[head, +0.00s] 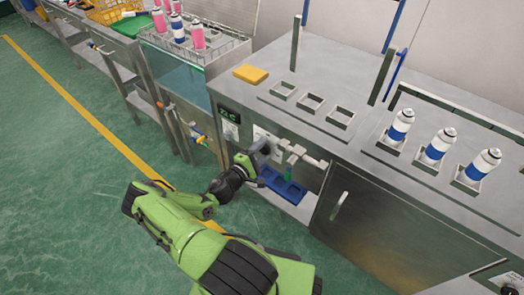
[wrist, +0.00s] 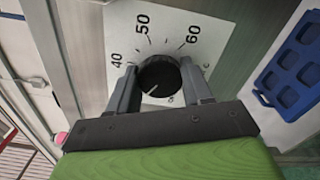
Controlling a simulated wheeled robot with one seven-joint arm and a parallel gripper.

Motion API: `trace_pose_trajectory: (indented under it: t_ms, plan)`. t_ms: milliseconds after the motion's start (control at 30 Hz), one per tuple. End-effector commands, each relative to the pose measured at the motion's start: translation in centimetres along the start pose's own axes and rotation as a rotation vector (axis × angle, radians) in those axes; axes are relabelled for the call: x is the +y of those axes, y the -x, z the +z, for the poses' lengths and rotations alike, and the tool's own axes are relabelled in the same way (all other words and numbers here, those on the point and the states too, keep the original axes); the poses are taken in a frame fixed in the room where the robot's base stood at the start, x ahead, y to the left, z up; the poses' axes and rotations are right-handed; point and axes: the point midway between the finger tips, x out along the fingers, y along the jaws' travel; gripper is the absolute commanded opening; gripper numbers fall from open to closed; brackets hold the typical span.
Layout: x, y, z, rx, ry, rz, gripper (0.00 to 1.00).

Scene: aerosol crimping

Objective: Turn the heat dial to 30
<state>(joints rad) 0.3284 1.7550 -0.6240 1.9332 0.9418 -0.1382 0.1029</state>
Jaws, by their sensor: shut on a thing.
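The heat dial (wrist: 160,76) is a round black knob on a white scale plate (wrist: 185,18) in the wrist view. The numbers 40, 50 and 60 show on the plate; its lower part is hidden by my gripper. A short white mark on the knob points toward the lower left of the picture. My gripper (wrist: 159,68) has one finger on each side of the knob and is shut on it. In the head view my gripper (head: 258,156) is at the front panel of the steel machine, and the dial is hidden there.
A green-lit display (head: 228,114) is left of the dial; its digits are hard to read. Blue tray (head: 282,186) and pipe fittings (head: 296,153) lie close on the right. Cans (head: 438,145) stand on top of the machine. The green floor is open at left.

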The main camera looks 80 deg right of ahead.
Motion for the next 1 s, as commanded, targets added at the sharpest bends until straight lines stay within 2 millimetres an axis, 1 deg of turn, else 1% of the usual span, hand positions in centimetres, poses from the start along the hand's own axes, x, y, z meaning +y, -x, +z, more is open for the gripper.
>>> trace_pose_trajectory:
  t_ms: [300, 333, 400, 500, 733, 800, 867, 967, 1000]
  plan:
    - [-0.1, 0.0, 0.0, 0.001, 0.0, -0.004, 0.19]
    - [-0.1, 0.0, 0.0, 0.001, 0.0, -0.004, 0.51]
    - [-0.1, 0.0, 0.0, 0.001, 0.0, -0.003, 0.62]
    - [-0.1, 0.0, 0.0, 0.001, 0.0, -0.003, 0.75]
    - [-0.1, 0.0, 0.0, 0.001, 0.0, -0.001, 0.75]
    - [0.0, 0.4, 0.0, 0.002, 0.001, -0.002, 0.75]
    - [0.0, 1.1, -0.1, 0.003, 0.002, -0.002, 0.75]
    - [0.2, 3.4, -0.1, 0.006, 0.004, 0.0, 0.75]
    - [0.2, 4.5, -0.1, 0.007, 0.003, 0.0, 0.75]
